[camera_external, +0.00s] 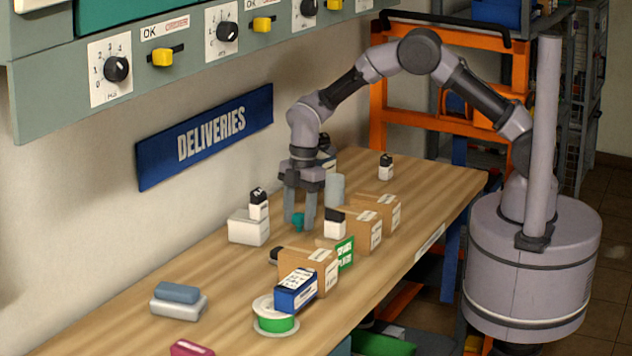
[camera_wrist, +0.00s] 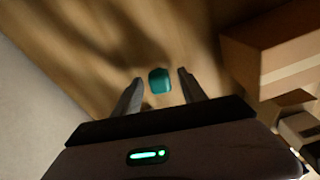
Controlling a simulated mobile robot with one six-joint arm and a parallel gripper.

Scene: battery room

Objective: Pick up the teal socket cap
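The teal socket cap (camera_external: 298,221) is a small teal piece on the wooden table, below the deliveries sign. My gripper (camera_external: 299,222) points down over it, with its fingers open on either side of the cap. In the wrist view the teal socket cap (camera_wrist: 159,80) lies between and slightly beyond the two fingertips of my gripper (camera_wrist: 158,77), with a gap on each side. The fingers do not appear to touch it.
Cardboard boxes (camera_external: 361,228) stand close to the right of my gripper, and one box (camera_wrist: 275,45) is near the right finger. A white block with a small bottle (camera_external: 258,205) stands to the left. A grey cylinder (camera_external: 335,188) is behind. The wall runs along the left.

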